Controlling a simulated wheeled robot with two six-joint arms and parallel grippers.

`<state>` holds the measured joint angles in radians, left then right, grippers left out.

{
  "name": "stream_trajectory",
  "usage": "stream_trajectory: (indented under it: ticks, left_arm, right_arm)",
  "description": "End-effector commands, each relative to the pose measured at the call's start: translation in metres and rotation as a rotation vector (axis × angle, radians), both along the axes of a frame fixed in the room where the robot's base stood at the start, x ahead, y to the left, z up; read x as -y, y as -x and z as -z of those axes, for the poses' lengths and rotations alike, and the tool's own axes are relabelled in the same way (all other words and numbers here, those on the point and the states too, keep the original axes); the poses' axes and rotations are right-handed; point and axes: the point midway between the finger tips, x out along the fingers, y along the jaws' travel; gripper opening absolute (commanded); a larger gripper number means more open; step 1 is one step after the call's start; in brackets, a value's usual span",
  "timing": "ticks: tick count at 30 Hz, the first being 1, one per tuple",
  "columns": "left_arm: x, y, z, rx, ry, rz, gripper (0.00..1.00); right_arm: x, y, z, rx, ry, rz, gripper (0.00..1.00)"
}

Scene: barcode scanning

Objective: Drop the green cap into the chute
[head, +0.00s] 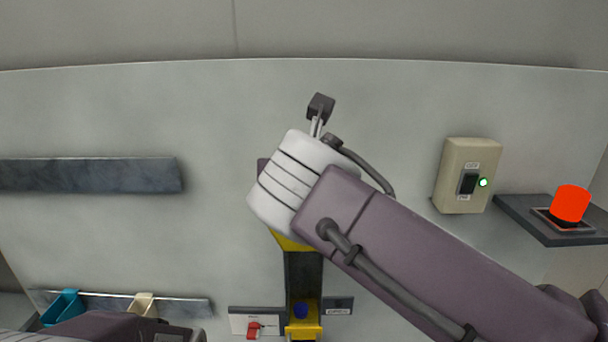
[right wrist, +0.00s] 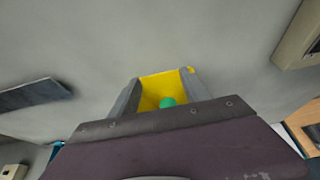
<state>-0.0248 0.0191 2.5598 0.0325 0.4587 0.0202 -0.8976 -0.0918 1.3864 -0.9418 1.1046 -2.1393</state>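The green cap (right wrist: 167,102) shows in the right wrist view, partly hidden by my purple gripper body, in front of the yellow inside of the chute mouth (right wrist: 160,86). I cannot tell whether it is held or lies in the mouth. In the head view my right arm covers most of the mouth; the dark chute channel (head: 303,272) runs down below it.
A blue piece (head: 301,311) is at the yellow chute outlet (head: 304,332). A beige switch box (head: 466,176) with a green light and a shelf (head: 527,218) with a red lamp (head: 571,203) are at right. A dark ledge (head: 90,175) is at left, above teal (head: 63,306) and cream (head: 142,304) holders.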

Motion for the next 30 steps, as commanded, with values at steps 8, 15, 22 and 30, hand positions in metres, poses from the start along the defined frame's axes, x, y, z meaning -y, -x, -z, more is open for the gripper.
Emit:
stream_trajectory:
  ticks: [8, 15, 22, 30]
  left_arm:
    - [0.000, 0.000, 0.001, 0.000, 0.000, 0.000, 0.00]
    - [0.000, 0.000, 0.015, 0.000, 0.000, 0.000, 0.00]
    - [0.000, 0.000, 0.020, 0.000, 0.000, 0.000, 0.00]
    - [0.000, 0.000, 0.020, 0.000, 0.000, 0.000, 0.00]
  right_arm:
    - [0.000, 0.001, 0.000, 0.000, 0.000, -0.001, 0.54]
    - [-0.003, 0.040, -0.014, 0.003, -0.004, -0.008, 0.54]
    - [-0.002, 0.078, -0.031, 0.001, 0.000, -0.005, 0.54]
    - [-0.001, 0.084, -0.035, 0.001, 0.000, 0.000, 0.54]
